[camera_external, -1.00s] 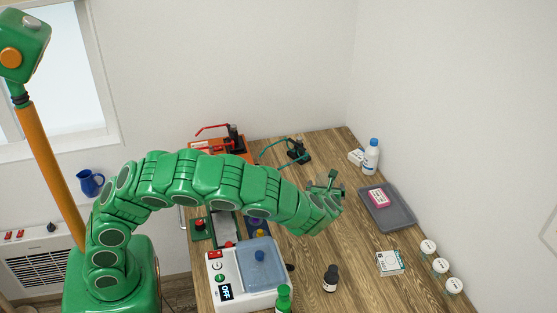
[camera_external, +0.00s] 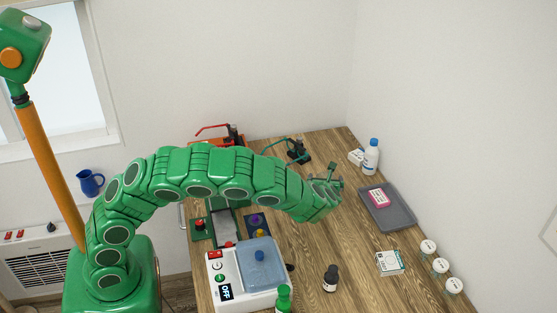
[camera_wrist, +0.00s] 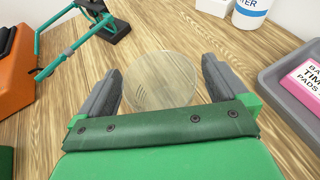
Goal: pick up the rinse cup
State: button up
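A clear, round, see-through cup (camera_wrist: 160,82), which looks like the rinse cup, stands on the wooden table in the wrist view. My gripper (camera_wrist: 162,68) is open, with one dark grey finger on either side of the cup. A narrow gap shows between each finger and the cup's rim. I cannot tell how high the fingers are relative to the cup. In the external view my gripper (camera_external: 331,178) is over the back right part of the table, and I cannot make out the cup there.
A grey tray (camera_external: 403,220) with a pink box (camera_external: 378,198) lies to the right. A white bottle (camera_external: 371,157) stands behind it. A teal-armed stand (camera_external: 298,151) is at back left. A dark bottle (camera_external: 330,279) stands nearer the front. Bare wood surrounds the cup.

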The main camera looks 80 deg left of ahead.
jog(key=c, duration=0.9)
